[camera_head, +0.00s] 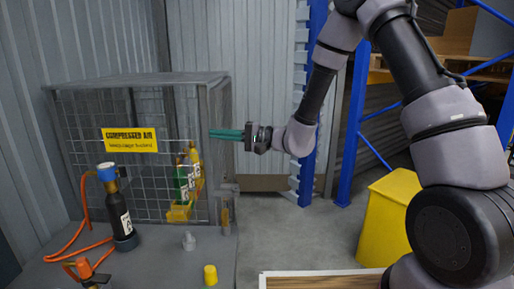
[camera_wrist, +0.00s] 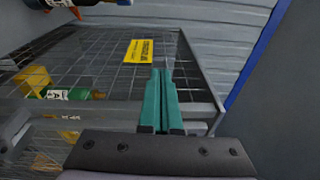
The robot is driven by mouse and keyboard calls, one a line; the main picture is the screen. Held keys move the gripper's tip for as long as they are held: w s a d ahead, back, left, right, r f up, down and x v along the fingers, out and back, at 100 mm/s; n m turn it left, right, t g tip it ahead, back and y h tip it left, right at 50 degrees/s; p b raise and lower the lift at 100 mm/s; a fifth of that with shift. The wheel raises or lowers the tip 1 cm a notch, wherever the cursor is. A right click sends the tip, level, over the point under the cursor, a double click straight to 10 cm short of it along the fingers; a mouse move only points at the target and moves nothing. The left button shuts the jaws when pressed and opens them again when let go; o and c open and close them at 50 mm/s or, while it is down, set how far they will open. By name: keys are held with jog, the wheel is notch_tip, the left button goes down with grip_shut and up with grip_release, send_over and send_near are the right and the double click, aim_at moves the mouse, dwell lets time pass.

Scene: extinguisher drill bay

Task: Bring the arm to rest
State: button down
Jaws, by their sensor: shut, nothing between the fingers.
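My gripper (camera_head: 226,134) is at the end of my arm, held out to the left in the head view. Its green fingers are together with nothing between them. They point at the right side of the wire cage (camera_head: 120,190), at about the height of its upper part. In the wrist view the closed fingers (camera_wrist: 161,92) lie in front of the cage mesh (camera_wrist: 105,70). I cannot tell whether the fingertips touch the cage. My arm is bent, coming down from the upper right.
A black bottle (camera_head: 120,218) with an orange hose stands on the grey bench (camera_head: 150,268). A green bottle (camera_head: 181,184) sits in a yellow holder at the cage. A yellow bin (camera_head: 385,222) and blue rack posts (camera_head: 349,130) stand right. Grey floor (camera_head: 300,230) is clear between.

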jog(key=s+d+r+n+g+h, duration=0.3)
jog(key=s+d+r+g+h, duration=0.15)
jog(key=s+d+r, duration=0.5)
jog(key=s+d+r+m+t+h, duration=0.1)
jog(key=s+d+t+h, duration=0.2)
jog(key=d, duration=0.6)
jog(key=s+d+r+m+t+h, duration=0.2)
jog(key=s+d+t+h, duration=0.1)
jog(key=d, duration=0.6)
jog(key=s+d+r+m+t+h, duration=0.2)
jog(key=d+h, duration=0.3)
jog(key=d, duration=0.4)
jog(key=shift+s+r+t+h, duration=0.15)
jog(key=shift+s+t+h, duration=0.25)
jog(key=shift+t, duration=0.15)
